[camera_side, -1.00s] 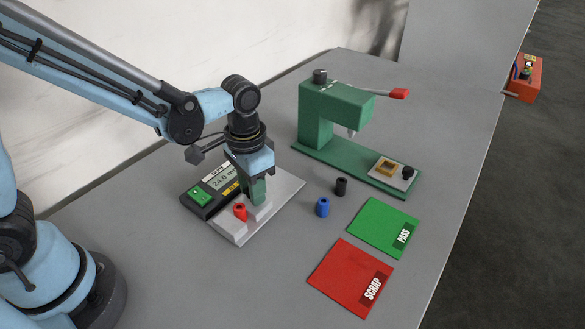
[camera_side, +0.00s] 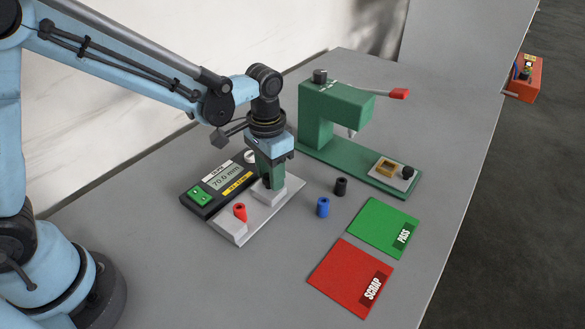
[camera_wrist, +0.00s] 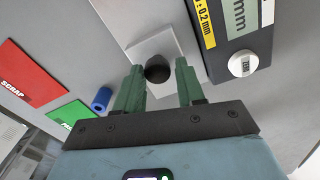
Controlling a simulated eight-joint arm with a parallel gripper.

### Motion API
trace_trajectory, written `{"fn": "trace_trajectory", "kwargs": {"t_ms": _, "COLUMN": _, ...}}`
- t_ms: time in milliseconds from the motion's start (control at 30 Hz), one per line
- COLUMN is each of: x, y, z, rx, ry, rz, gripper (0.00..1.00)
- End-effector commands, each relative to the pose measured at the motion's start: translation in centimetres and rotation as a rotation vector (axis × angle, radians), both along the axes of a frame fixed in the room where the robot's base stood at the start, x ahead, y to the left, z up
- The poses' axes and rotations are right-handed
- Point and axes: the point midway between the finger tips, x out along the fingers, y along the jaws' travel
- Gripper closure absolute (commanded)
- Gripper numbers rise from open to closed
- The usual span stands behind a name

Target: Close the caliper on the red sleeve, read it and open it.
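The red sleeve (camera_side: 240,212) stands upright on the caliper's pale plate (camera_side: 238,235), beside the fixed jaw at its front left end. The sliding jaw (camera_side: 277,198) is at the far right part of the plate, well apart from the sleeve. The caliper display (camera_side: 225,182) reads 70.0 mm. My gripper (camera_side: 268,184) is down over the sliding jaw. In the wrist view its green fingers (camera_wrist: 159,76) stand on either side of the jaw's black knob (camera_wrist: 157,69), with a gap visible, so it looks open. The sleeve is outside the wrist view.
A blue sleeve (camera_side: 322,207) and a black sleeve (camera_side: 341,187) stand on the table right of the caliper. A green PASS mat (camera_side: 378,222) and a red SCRAP mat (camera_side: 345,272) lie farther right. A green press (camera_side: 335,110) with a red-tipped lever stands behind.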

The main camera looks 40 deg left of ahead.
Motion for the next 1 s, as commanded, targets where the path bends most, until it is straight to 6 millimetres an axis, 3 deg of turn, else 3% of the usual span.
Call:
{"fn": "trace_trajectory", "kwargs": {"t_ms": 100, "x": -0.1, "y": 0.0, "z": 0.0, "rx": 0.000, "ry": 0.002, "rz": 0.000, "gripper": 0.46}}
{"fn": "trace_trajectory", "kwargs": {"t_ms": 467, "x": -0.2, "y": 0.0, "z": 0.4, "rx": 0.000, "ry": 0.005, "rz": 0.000, "gripper": 0.46}}
{"fn": "trace_trajectory", "kwargs": {"t_ms": 667, "x": -0.3, "y": 0.0, "z": 2.8, "rx": 0.000, "ry": 0.005, "rz": 0.000, "gripper": 0.46}}
{"fn": "trace_trajectory", "kwargs": {"t_ms": 1000, "x": -0.2, "y": 0.0, "z": 8.6, "rx": 0.000, "ry": 0.005, "rz": 0.000, "gripper": 0.46}}
